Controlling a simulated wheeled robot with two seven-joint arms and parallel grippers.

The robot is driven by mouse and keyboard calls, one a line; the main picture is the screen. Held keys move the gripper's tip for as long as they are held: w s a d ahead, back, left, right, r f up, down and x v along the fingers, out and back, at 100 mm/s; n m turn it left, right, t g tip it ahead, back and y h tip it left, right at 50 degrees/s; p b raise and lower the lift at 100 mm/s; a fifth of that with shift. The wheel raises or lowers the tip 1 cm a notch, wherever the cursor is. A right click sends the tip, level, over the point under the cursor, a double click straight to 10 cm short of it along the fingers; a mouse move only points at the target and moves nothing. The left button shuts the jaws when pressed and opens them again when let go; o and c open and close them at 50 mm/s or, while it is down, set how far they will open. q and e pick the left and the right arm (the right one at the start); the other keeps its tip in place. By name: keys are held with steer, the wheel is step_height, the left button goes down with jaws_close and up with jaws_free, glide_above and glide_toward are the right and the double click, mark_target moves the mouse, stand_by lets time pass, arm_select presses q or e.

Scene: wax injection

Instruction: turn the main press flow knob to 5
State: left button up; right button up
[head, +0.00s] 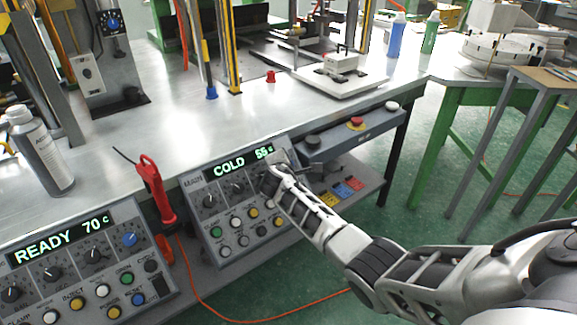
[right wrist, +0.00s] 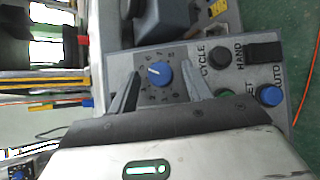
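The main press panel (head: 200,188), marked MAIN and showing "COLD 55 c", is at the middle of the head view. My right gripper (head: 272,178) is at its upper right part and hides the knob there. In the right wrist view, a blue knob (right wrist: 159,74) with a white pointer mark sits on a numbered dial. The mark points to the upper left of the picture; the number it meets is too small to read surely. My right gripper (right wrist: 159,72) is open, with one finger on each side of the knob. I cannot tell whether they touch it. My left gripper is not in view.
A second panel (head: 22,232) reading "READY 70 c" stands at the left, with its own blue knob (head: 130,239). A red tool (head: 156,190) hangs between the panels.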

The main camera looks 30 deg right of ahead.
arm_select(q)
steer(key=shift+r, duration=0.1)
arm_select(e)
steer(key=shift+a+r, duration=0.1)
steer(key=shift+a, duration=0.05)
arm_select(q)
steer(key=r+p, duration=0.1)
steer(key=p, duration=0.2)
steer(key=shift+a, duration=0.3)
arm_select(e)
steer(key=v, duration=1.5)
steer(key=shift+s, duration=0.3)
steer(key=shift+a+r, duration=0.15)
